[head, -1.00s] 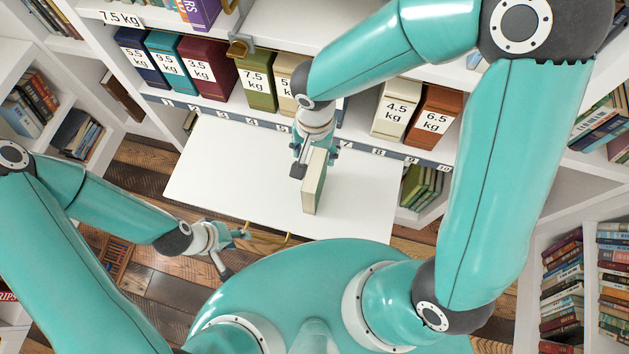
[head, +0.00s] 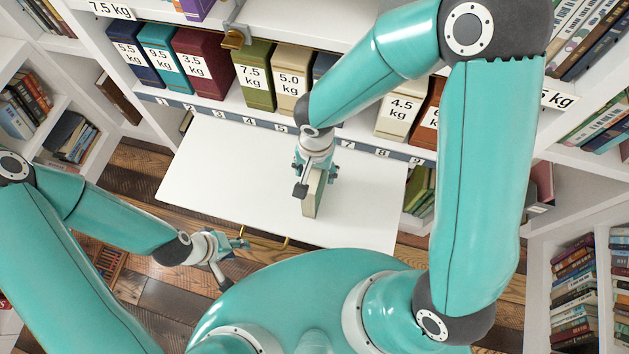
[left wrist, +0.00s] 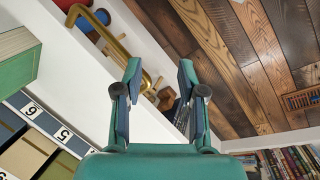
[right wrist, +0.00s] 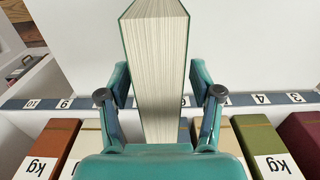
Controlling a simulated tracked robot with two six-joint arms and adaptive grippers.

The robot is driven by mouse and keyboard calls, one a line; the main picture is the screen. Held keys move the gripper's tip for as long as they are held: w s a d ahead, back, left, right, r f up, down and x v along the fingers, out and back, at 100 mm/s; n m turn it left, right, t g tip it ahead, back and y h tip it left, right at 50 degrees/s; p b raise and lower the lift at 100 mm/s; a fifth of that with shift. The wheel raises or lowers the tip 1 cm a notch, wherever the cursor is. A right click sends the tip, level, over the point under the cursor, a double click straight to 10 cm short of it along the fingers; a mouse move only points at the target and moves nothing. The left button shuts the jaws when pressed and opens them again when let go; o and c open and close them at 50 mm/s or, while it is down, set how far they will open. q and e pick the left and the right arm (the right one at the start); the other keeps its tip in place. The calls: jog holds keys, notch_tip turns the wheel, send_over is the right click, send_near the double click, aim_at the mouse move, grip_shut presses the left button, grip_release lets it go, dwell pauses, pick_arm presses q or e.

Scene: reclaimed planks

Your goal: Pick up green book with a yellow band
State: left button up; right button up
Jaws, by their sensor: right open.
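A green-covered book (head: 312,197) stands upright on the white pull-out board (head: 225,180). Its cream page edges face me and I see no yellow band on it. My right gripper (head: 316,179) is over the book, open. In the right wrist view the book (right wrist: 158,65) stands between the two spread fingers of my right gripper (right wrist: 160,95), with a gap visible on the right. My left gripper (head: 229,255) is low, near the board's front edge, open and empty; its fingers (left wrist: 158,90) are apart. The book (left wrist: 15,58) also shows at the left wrist view's edge.
Behind the board is a shelf with weight-labelled volumes, among them a green 7.5 kg one (head: 254,78) and a cream 5.0 kg one (head: 290,85). A numbered strip (head: 230,117) runs along the shelf edge. A brass handle (head: 265,240) is on the board's front. The board's left part is clear.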

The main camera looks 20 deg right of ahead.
jog(key=shift+c, duration=0.2)
grip_shut()
jog(key=shift+w+r, duration=0.1)
jog(key=shift+r, duration=0.05)
